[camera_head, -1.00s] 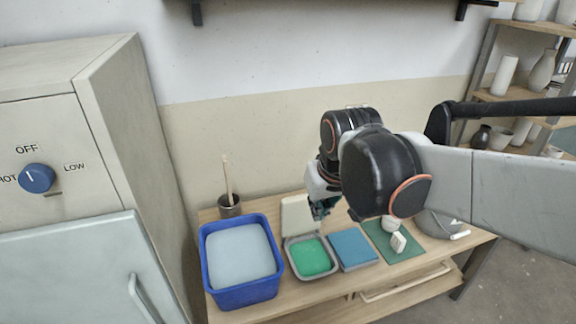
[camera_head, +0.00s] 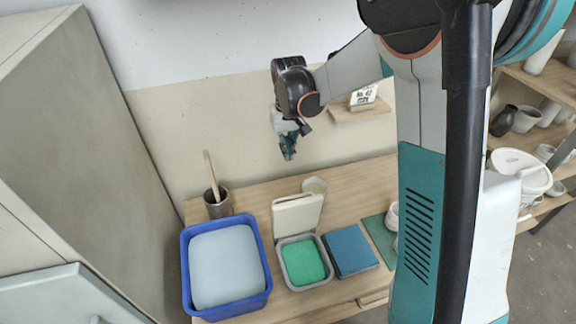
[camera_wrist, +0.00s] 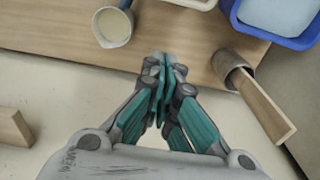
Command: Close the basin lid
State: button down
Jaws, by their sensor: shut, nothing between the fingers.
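The small grey basin (camera_head: 283,274) holds something green (camera_head: 304,262) and stands on the wooden table. Its cream lid (camera_head: 298,215) stands open, tilted up at the back edge of the basin. A pale edge at the top of the wrist view (camera_wrist: 190,3) may be the lid. My gripper (camera_head: 288,152) is in the air above and behind the lid, apart from it, near the wall. In the wrist view my gripper (camera_wrist: 165,62) has its fingers together with nothing between them.
A blue tub (camera_head: 187,278) with pale contents is left of the basin. A pot (camera_head: 218,203) with a wooden stick stands behind it. A blue block (camera_head: 350,250) is right. A cup (camera_head: 314,186) stands behind the lid. A small wall shelf (camera_head: 360,111) is right of my gripper.

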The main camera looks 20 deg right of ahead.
jog(key=s+f+b, duration=0.3)
jog(key=f+b, duration=0.1)
jog(key=f, duration=0.7)
jog(key=shift+s+b, duration=0.25)
jog(key=shift+b, duration=0.1)
jog(key=shift+s+a+r, duration=0.1)
jog(key=shift+s+a, duration=0.05)
